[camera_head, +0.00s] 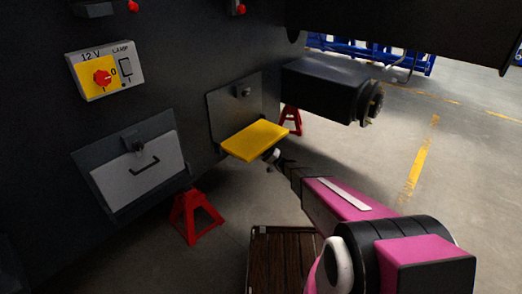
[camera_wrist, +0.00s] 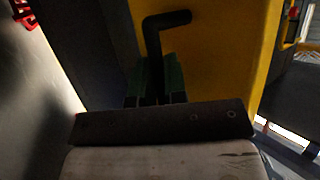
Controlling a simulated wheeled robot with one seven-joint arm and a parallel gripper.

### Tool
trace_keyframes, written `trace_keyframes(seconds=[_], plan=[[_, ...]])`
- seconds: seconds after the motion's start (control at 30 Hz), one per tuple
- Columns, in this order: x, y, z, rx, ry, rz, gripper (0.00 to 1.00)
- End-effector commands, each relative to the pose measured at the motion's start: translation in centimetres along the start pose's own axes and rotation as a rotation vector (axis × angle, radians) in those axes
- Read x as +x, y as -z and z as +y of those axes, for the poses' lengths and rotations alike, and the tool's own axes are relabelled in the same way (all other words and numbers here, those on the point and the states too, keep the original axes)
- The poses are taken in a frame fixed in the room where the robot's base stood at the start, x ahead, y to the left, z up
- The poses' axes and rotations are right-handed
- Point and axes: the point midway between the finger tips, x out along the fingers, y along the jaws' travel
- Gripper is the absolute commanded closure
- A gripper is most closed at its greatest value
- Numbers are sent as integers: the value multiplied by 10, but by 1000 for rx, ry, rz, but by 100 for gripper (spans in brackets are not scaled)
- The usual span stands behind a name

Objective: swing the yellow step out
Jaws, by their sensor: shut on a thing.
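The yellow step (camera_head: 255,139) sticks out from a dark plate (camera_head: 227,105) on the chassis side in the head view. Its yellow surface (camera_wrist: 225,45) fills much of the upper wrist view. A black bent handle (camera_wrist: 165,20) stands against that yellow surface. My gripper (camera_wrist: 156,82) has green fingers closed around the handle's lower straight part. In the head view my gripper (camera_head: 272,155) is at the step's front right edge, small and partly dark. The fingertips' exact contact is hard to make out there.
A red stand (camera_head: 195,215) is below the chassis at left, another (camera_head: 291,121) behind the step. A black cylinder-ended box (camera_head: 325,88) juts out at right. A grey drawer-like panel (camera_head: 140,170) is at left. A brown slatted pallet (camera_head: 285,265) lies below. Floor at right is open.

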Motion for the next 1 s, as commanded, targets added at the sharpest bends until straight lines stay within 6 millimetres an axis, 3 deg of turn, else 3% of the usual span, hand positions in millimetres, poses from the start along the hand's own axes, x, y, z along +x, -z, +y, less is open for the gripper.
trace_keyframes(seconds=[0.03, 0.1, 0.47, 1.0], plan=[[0, 0, 5, 2, -11, -1, 84], [0, 0, 5, 3, -10, -1, 64], [-5, 0, 3, 1, -6, 1, 64], [-92, 0, 4, 2, -8, 1, 64]])
